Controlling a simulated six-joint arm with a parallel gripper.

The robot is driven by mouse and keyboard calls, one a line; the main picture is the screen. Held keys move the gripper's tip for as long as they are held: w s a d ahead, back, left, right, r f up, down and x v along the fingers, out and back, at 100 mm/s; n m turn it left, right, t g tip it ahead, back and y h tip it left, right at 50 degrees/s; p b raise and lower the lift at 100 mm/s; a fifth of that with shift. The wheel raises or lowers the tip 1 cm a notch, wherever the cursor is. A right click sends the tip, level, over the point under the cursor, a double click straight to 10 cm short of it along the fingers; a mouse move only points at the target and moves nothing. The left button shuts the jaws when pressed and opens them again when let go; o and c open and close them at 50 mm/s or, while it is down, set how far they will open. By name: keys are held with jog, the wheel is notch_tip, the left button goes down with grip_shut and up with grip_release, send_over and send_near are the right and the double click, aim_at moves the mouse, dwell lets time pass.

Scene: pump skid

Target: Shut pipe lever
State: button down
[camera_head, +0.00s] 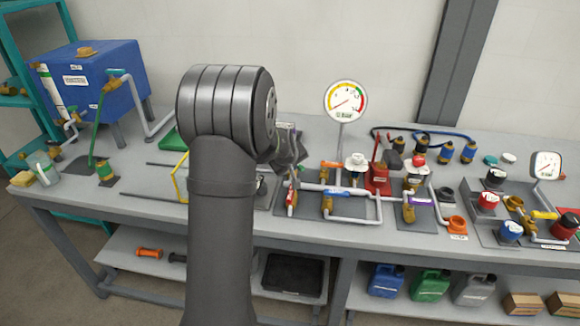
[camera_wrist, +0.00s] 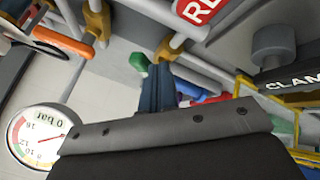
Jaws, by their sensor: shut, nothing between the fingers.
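My gripper (camera_head: 293,157) is shut and empty, partly hidden behind my own arm at the left end of the central pipe skid. In the wrist view its dark fingers (camera_wrist: 155,88) point at the pipework, close to a green cap-like part (camera_wrist: 138,62) and a red and blue part (camera_wrist: 203,97). The skid carries several valve levers: an orange one (camera_head: 331,164), a blue one (camera_head: 338,193) and a red one (camera_head: 292,199). The orange lever (camera_wrist: 62,40) also shows in the wrist view. I cannot tell which is the pipe lever, or whether the fingers touch anything.
A pressure gauge (camera_head: 345,100) stands on a post behind the skid; its dial (camera_wrist: 38,136) is near my wrist. A red block (camera_head: 377,179) is right of the skid. A yellow frame (camera_head: 180,178) is left of my arm. The bench front is mostly clear.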

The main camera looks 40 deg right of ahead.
jog(key=shift+s+d+n+t+y, duration=0.3)
jog(key=shift+d+n+t+y, duration=0.15)
jog(key=shift+n, duration=0.45)
jog(key=shift+s+d, duration=0.25)
jog(key=shift+d, duration=0.55)
jog(key=shift+w, duration=0.1)
jog(key=shift+w+a, duration=0.15)
jog(key=shift+w, duration=0.55)
jog(key=s+r, duration=0.6)
jog(key=r, duration=0.2)
jog(key=shift+a, duration=0.35)
jog(key=shift+f, duration=0.1)
